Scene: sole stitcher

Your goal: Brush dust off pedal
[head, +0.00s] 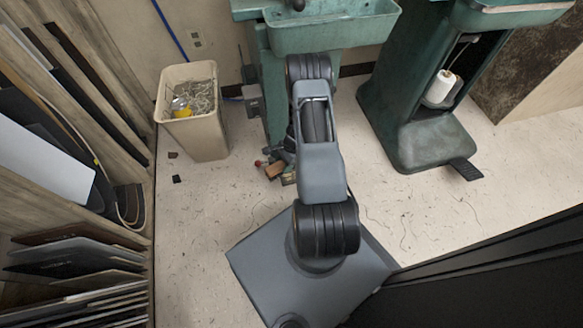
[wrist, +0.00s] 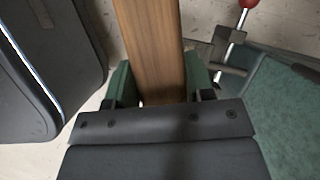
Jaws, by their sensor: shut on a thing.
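My gripper (wrist: 158,88) is shut on a wooden brush handle (wrist: 150,40), with a green finger pad on each side of it. The handle runs out of the top of the wrist view, and any bristles are hidden. In the head view my gripper is low by the foot of the left green machine (head: 262,75), mostly hidden behind my arm, and a brown piece of the wood (head: 273,170) shows there. A black pedal (head: 465,168) sticks out from the right machine's base. I cannot make out dust on it.
A red-knobbed metal lever (wrist: 236,28) is close to the handle's right, beside a green base (wrist: 285,105). A beige bin (head: 192,135) of scraps stands left of the machine. Sheet racks (head: 75,255) line the left. Floor between the machines is mostly open.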

